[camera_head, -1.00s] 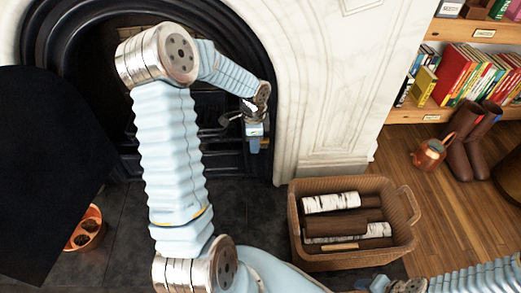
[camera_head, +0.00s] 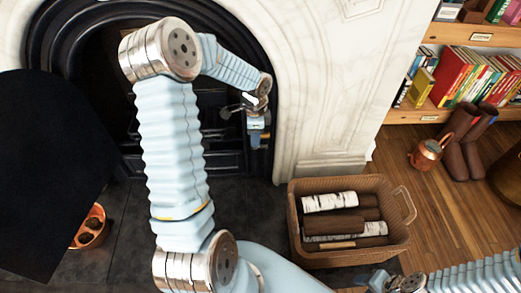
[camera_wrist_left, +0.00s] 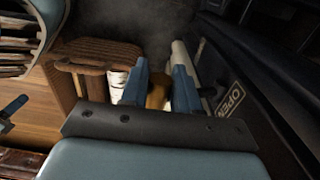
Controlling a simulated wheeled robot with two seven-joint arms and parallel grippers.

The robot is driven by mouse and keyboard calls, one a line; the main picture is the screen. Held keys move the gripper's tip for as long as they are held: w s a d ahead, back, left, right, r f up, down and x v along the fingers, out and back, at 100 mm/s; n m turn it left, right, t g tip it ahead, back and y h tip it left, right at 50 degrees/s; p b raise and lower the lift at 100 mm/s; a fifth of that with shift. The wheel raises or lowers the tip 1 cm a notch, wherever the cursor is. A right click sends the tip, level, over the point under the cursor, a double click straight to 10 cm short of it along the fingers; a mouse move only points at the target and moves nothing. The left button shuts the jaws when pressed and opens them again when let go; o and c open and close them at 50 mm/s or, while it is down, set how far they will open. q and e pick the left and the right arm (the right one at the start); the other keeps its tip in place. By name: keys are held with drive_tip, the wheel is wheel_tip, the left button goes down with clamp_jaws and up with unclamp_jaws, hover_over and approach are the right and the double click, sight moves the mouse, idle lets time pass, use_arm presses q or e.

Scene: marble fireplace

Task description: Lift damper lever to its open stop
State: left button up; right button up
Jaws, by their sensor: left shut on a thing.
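My left gripper (camera_head: 256,127) is in front of the right side of the dark fireplace opening. In the left wrist view its two blue fingers (camera_wrist_left: 160,93) are shut on a brown, brass-like grip, which I take to be the damper lever (camera_wrist_left: 156,96). Most of the lever is hidden by the fingers and the gripper body. A plate with the word OPEN (camera_wrist_left: 231,103) is on the dark iron surround to the right of the fingers. My right gripper (camera_head: 376,281) is low at the right, by the basket; its jaw gap is not clear.
A wicker basket of logs (camera_head: 298,240) stands on the hearth to the right. A copper kettle (camera_head: 426,155) and brown boots (camera_head: 464,150) are near the bookshelf (camera_head: 410,116). A copper bucket (camera_head: 92,228) is at the left. The white marble surround (camera_head: 315,110) borders the opening.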

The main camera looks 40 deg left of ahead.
use_arm(q)
drive_tip(key=shift+w+r, duration=0.55)
drive_tip(key=shift+r, duration=0.25)
drive_tip(key=shift+d+f, duration=0.1)
drive_tip(key=shift+w+r+p, duration=0.1)
drive_tip(key=shift+r+p, duration=0.4)
drive_tip(key=shift+p, duration=0.25)
drive_tip(key=o, duration=1.8)
drive_tip(key=shift+d+f, duration=0.1)
drive_tip(key=r+p, duration=0.2)
drive_tip(key=r, duration=0.1)
drive_tip(key=r+p, duration=0.2)
drive_tip(key=r, duration=0.1)
drive_tip(key=a+r+p, duration=0.1)
drive_tip(key=r+p, duration=0.2)
